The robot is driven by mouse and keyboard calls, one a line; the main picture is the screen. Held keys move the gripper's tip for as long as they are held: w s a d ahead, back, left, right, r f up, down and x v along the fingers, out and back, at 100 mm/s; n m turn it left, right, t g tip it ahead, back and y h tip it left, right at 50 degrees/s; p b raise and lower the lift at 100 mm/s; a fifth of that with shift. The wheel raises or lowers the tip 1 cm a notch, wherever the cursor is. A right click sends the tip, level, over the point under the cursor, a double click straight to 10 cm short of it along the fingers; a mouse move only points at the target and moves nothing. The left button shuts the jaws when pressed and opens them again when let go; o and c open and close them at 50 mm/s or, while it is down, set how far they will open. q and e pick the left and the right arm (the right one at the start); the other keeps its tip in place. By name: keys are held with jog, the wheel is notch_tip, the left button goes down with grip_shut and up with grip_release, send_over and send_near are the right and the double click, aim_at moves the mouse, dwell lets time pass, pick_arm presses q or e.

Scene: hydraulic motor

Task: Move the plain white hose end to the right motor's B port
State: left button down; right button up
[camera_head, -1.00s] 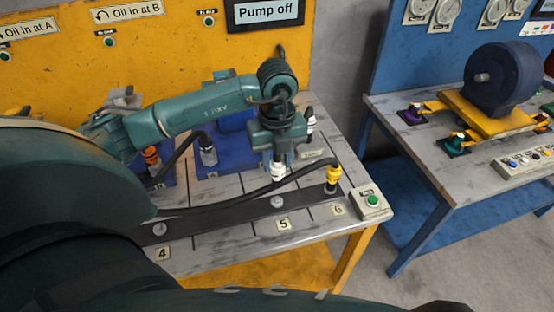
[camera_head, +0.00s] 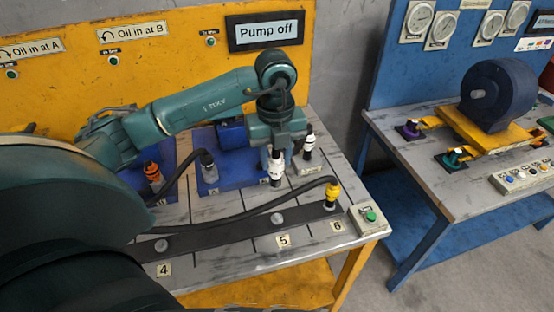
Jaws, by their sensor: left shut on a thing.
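The plain white hose end (camera_head: 276,161) is in my left gripper (camera_head: 275,148), which is shut on it and points down. Its darker lower tip shows beneath the white collar, upright over the front right of the blue base plate (camera_head: 245,176); whether it touches anything is unclear. The right motor (camera_head: 231,133) is a blue block, partly hidden behind my left arm. A grey fitting with a black hose (camera_head: 208,168) stands at the plate's left side. I cannot read port letters on the plate. My right gripper is not in view.
A black-and-white banded end (camera_head: 308,146) stands just right of my gripper. A yellow hose end (camera_head: 332,192) sits at position 6 on the dark strip (camera_head: 245,225). An orange end (camera_head: 152,174) stands left. A button box (camera_head: 368,219) is at the right edge.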

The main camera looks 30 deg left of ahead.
pick_arm(q)
jog(key=w+a+b, duration=0.1)
jog(key=w+a, duration=1)
jog(key=a, duration=0.2)
jog(key=shift+b, duration=0.3)
notch_tip(320, 180, down, 8)
jog(key=b, duration=0.4)
jog(key=shift+f, duration=0.15)
jog(key=shift+p, duration=0.45)
dwell(0.5)
jog(key=shift+f, duration=0.1)
dwell(0.3)
